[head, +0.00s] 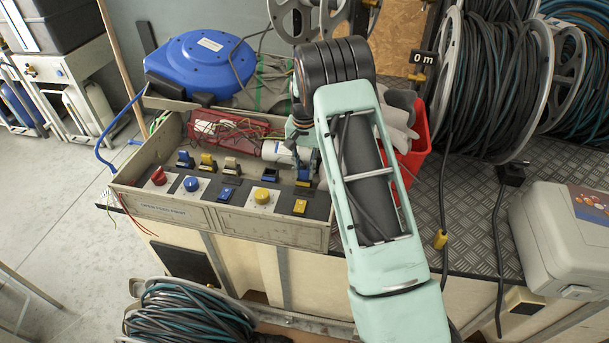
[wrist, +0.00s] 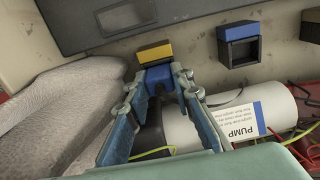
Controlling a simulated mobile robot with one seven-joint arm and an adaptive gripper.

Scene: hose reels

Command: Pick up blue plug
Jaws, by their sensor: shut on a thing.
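My gripper (wrist: 159,79) is shut on a small blue plug (wrist: 158,74), held between its two fingertips in the wrist view. The plug lies right in front of a yellow-lidded socket (wrist: 153,52); I cannot tell whether they touch. In the head view my gripper (head: 303,157) points down into the open panel box (head: 130,190), near the same yellow socket (head: 303,182). The plug is hard to tell from the fingers there.
A blue-lidded socket (wrist: 237,45) sits beside the yellow one. A white PUMP cylinder (wrist: 230,122), loose wires and grey cloth (wrist: 60,120) lie close around my fingers. A red bin (head: 417,150) stands right of the box, and a blue reel (head: 205,62) behind it.

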